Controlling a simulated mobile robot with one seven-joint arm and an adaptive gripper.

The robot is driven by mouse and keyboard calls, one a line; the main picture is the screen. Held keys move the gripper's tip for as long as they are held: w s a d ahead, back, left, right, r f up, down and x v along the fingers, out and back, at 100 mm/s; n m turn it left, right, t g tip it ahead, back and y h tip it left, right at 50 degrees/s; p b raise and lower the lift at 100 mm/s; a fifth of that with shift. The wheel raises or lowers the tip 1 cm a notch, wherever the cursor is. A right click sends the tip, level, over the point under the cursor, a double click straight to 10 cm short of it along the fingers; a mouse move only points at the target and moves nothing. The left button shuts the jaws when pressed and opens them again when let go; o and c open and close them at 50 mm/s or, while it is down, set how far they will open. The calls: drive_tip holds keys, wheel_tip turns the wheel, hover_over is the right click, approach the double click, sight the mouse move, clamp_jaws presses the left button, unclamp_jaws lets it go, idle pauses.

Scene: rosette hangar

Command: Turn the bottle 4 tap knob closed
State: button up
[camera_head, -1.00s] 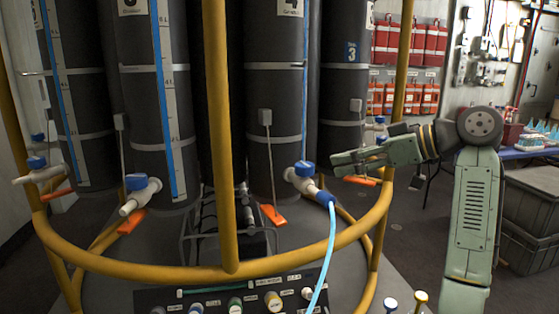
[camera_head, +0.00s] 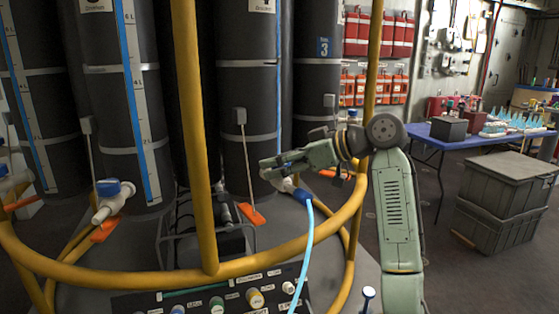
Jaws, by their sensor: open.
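Bottle 4 (camera_head: 249,92) is a tall dark cylinder with a white label at the top edge of the view and a blue level tube. Its white tap (camera_head: 284,185) sticks out low on its front, with a blue hose fitting (camera_head: 303,196) and a light blue hose (camera_head: 309,240). My gripper (camera_head: 266,167) is at this tap, its fingers pointing left and covering the place of the blue knob. The knob is hidden, so its turn cannot be seen. My gripper is open; whether its fingers touch the knob cannot be told.
A yellow ring rail (camera_head: 270,250) and upright yellow post (camera_head: 197,150) stand before the bottles. Another tap with a blue knob (camera_head: 108,187) is at left. A labelled panel (camera_head: 190,302) is below. A blue table (camera_head: 436,139) and grey crates (camera_head: 505,195) stand at right.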

drive_tip(key=shift+a, duration=0.1)
drive_tip(key=shift+c, duration=0.3)
drive_tip(key=c, duration=1.1)
